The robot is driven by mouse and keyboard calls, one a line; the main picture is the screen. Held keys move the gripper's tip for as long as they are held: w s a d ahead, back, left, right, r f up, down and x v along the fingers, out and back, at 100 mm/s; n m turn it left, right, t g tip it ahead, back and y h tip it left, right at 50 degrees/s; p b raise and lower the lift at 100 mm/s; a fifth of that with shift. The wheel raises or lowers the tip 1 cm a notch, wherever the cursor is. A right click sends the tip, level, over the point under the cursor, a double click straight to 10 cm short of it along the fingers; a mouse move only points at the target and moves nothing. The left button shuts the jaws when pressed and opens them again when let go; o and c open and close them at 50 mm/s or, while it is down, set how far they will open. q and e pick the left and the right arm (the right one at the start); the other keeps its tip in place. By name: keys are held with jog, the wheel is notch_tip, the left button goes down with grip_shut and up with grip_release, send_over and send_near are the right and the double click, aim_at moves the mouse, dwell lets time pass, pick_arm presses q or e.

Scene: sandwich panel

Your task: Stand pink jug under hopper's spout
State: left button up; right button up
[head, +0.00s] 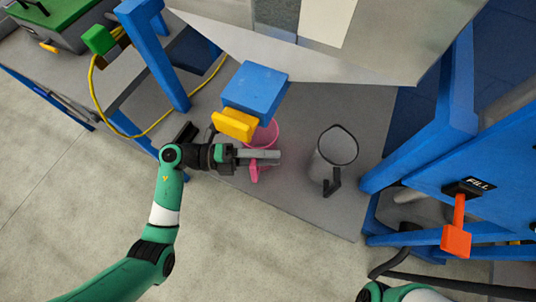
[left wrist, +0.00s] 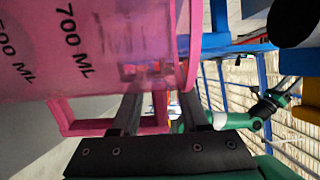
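The pink jug (head: 264,134) stands on the grey panel beneath the hopper's blue spout (head: 255,88), which hides part of its rim. Its handle (head: 256,171) points toward the front. My left gripper (head: 268,157) is at the handle side of the jug. In the left wrist view the jug (left wrist: 95,45), marked 500 ML and 700 ML, fills the upper left. Its pink handle (left wrist: 88,126) reaches between my fingers, with a small gap showing beside the right finger, so the gripper looks open around it. My right gripper is not visible; only part of that arm shows.
A yellow gate block (head: 234,124) sits at the spout, close above the jug and my gripper. A grey jug (head: 336,148) stands to the right. Blue frame posts (head: 165,65) flank the panel. An orange FILL lever (head: 457,235) is at the right. A yellow cable (head: 97,100) runs left.

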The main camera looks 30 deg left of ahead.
pick_arm(q)
jog(key=p+v, duration=0.3)
jog(key=v, duration=0.9)
jog(key=shift+r, duration=0.1)
